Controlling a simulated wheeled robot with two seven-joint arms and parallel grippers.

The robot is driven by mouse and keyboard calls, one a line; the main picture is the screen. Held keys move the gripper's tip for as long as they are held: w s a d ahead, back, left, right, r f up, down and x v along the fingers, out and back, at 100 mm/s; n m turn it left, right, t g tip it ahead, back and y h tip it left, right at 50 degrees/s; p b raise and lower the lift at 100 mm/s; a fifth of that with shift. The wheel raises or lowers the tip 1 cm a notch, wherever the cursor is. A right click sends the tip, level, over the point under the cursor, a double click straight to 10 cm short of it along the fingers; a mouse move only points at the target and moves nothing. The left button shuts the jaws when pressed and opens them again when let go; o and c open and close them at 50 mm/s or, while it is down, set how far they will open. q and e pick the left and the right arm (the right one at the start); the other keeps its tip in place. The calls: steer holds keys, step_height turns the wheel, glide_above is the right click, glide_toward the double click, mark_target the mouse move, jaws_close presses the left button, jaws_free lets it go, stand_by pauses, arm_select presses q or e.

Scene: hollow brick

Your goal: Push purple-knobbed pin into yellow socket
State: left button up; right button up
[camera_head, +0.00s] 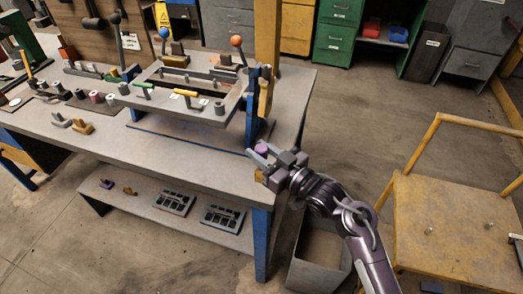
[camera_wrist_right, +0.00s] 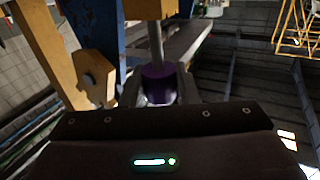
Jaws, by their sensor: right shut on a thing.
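My right gripper (camera_head: 264,157) is at the right end of the workbench, beside a blue upright bracket. It is shut on the purple knob (camera_head: 262,149) of the pin. In the right wrist view the purple knob (camera_wrist_right: 158,82) sits between the fingers, and a grey shaft (camera_wrist_right: 155,42) runs away from it. A yellow block (camera_wrist_right: 95,78) stands to the left of the pin there, apart from it. A yellow piece (camera_head: 263,98) is on the blue bracket in the head view. I cannot tell for certain which yellow part is the socket. My left gripper is not in view.
The workbench (camera_head: 200,155) carries a raised grey fixture (camera_head: 170,110) with levers and knobs. The blue bracket (camera_head: 254,105) rises near my right gripper. A grey bin (camera_head: 318,250) stands below my right arm. A yellow-framed table (camera_head: 450,215) is at right, with open floor between.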

steer(key=shift+f+b, duration=1.35)
steer(key=shift+f, duration=0.8)
steer(key=o, duration=1)
steer(key=shift+o, duration=0.2)
steer(key=shift+s, duration=0.1)
steer(key=v, duration=0.7)
steer(key=shift+s+d+b, duration=0.2)
steer(key=shift+d+b, duration=0.1)
steer(key=shift+b, duration=0.15)
